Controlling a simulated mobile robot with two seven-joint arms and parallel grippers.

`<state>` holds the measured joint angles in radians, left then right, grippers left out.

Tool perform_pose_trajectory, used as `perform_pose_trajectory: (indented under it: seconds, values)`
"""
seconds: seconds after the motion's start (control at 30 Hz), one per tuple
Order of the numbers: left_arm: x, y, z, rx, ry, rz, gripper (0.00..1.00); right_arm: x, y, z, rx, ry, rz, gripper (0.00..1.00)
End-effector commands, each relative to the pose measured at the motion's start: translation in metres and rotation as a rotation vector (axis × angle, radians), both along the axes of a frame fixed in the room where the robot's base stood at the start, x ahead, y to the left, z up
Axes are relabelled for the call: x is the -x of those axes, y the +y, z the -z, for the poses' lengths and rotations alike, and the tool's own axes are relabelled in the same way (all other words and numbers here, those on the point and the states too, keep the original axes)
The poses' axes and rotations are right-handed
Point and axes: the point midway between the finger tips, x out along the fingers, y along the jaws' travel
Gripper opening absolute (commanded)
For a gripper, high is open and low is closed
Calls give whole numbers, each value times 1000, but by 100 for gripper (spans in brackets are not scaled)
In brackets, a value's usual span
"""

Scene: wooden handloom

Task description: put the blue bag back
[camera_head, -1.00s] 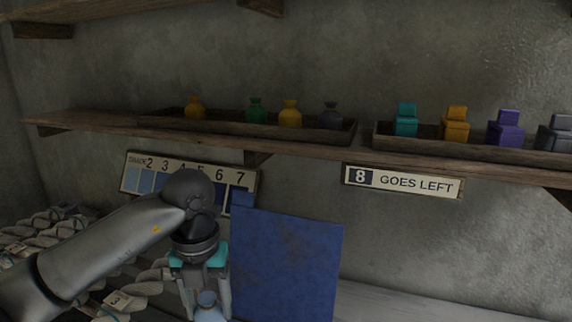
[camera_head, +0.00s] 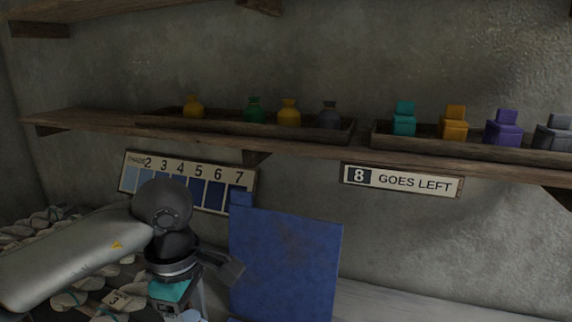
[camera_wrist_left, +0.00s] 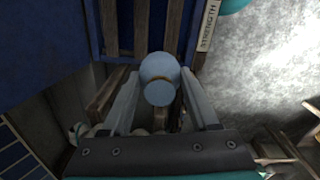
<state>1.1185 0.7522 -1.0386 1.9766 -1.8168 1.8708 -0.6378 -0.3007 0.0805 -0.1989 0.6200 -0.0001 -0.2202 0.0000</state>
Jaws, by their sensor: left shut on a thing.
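In the head view only a little of the bag (camera_head: 192,316) shows at the bottom edge, and the fingertips are cut off. My right gripper is not in view.
A second tray (camera_head: 378,137) at right holds teal, orange, purple and grey blocky items. Below the shelf (camera_head: 90,124) are a numbered shade board (camera_head: 190,180), a "GOES LEFT" sign (camera_head: 402,180) and an upright blue panel (camera_head: 285,262). Skeins lie at lower left.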

Motion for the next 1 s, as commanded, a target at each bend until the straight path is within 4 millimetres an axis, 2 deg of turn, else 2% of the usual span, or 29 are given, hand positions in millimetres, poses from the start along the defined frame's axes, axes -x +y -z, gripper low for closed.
perform_pose_trajectory:
  seconds: [0.6, 0.8, 1.0]
  values:
    - [35, 8, -2, -19, 9, 1077, 0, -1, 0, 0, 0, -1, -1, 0]
    - [43, 10, -2, -20, 14, 1313, 0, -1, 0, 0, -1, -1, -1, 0]
    - [46, 10, -2, -19, 14, 1406, 0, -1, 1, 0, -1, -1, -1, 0]
